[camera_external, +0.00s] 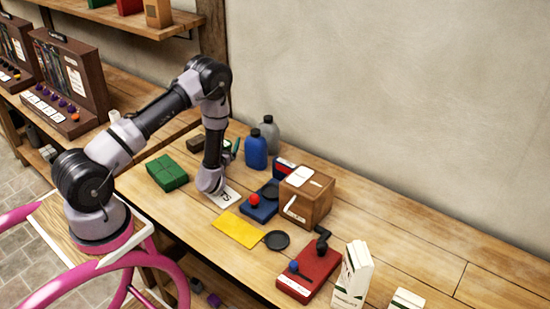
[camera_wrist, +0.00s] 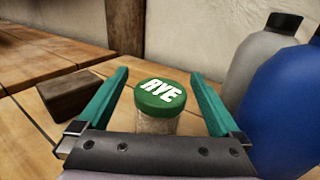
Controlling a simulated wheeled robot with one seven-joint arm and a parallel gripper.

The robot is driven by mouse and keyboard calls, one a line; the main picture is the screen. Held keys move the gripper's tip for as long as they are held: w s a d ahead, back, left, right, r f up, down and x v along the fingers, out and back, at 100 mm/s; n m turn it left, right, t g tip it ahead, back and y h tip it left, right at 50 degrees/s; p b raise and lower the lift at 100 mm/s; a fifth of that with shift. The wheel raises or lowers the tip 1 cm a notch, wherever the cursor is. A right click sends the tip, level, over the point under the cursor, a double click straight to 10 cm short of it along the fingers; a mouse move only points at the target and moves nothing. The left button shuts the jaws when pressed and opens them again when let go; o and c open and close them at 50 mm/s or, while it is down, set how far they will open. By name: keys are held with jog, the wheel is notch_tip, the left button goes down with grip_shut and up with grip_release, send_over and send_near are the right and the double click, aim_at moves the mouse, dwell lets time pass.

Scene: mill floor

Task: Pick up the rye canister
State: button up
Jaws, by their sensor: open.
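The rye canister (camera_wrist: 160,96) has a green lid marked RYE in white and a pale body. It stands upright on the wooden table in the wrist view, between the two teal fingers of my gripper (camera_wrist: 158,74). The fingers are spread, with a gap on each side of the lid. The lower part of the canister is hidden behind my gripper's body. In the external view my gripper (camera_external: 235,147) is mostly hidden behind my arm, low over the table near the wall. I cannot clearly make out the canister there.
A blue bottle (camera_external: 256,150) and a grey bottle (camera_external: 269,130) stand close on the right. A brown block (camera_wrist: 82,95) lies to the left.

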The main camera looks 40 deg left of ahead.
jog(key=shift+w+a, duration=0.25)
jog(key=shift+w, duration=0.2)
grip_shut()
